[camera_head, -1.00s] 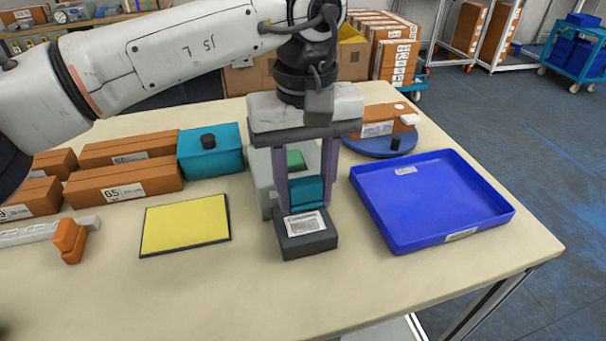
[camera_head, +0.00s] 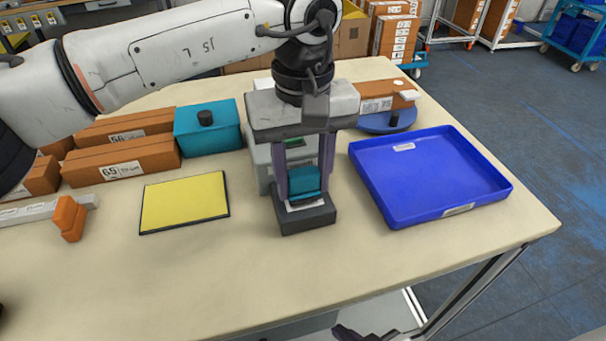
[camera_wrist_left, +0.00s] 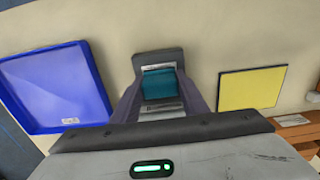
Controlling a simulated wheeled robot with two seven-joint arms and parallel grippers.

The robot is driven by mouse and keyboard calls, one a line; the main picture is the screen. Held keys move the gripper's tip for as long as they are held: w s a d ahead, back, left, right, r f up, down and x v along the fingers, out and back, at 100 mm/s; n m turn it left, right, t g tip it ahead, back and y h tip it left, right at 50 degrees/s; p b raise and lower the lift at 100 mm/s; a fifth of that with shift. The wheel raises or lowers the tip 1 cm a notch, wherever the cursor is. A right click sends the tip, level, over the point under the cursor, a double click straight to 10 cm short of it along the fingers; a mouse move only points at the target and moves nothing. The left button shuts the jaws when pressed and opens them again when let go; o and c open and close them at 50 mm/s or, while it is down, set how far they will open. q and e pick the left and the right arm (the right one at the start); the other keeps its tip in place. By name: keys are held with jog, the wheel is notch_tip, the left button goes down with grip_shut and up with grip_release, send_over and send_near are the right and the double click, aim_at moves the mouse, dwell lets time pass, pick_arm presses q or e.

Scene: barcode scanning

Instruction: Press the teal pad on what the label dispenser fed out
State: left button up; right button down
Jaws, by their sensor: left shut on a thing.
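My left gripper (camera_head: 303,192) points down and is shut on a teal pad (camera_head: 305,180), which also shows between the fingers in the left wrist view (camera_wrist_left: 158,84). The pad is over the dark front block (camera_head: 306,219) of the grey label dispenser (camera_head: 262,165). A white label (camera_head: 307,205) on that block shows only as a strip at the pad's front edge; the pad hides the rest. I cannot tell whether pad and label touch. Dark parts at the bottom edge of the head view may be my right gripper, too cut off to read.
A blue tray (camera_head: 452,205) stands close right of the dispenser. A yellow pad (camera_head: 184,203) lies to the left, with a teal box (camera_head: 208,150) and brown cartons (camera_head: 122,165) behind it. An orange piece (camera_head: 68,217) is farther left. The front table is clear.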

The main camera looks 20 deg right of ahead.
aim_at(303, 172)
pick_arm(q)
jog(key=shift+f+b, duration=0.4)
jog(key=shift+f, duration=0.3)
dwell(1.3)
jog(key=shift+r, duration=0.1)
jog(key=shift+r+p, duration=2.6)
jog(key=shift+r, duration=0.9)
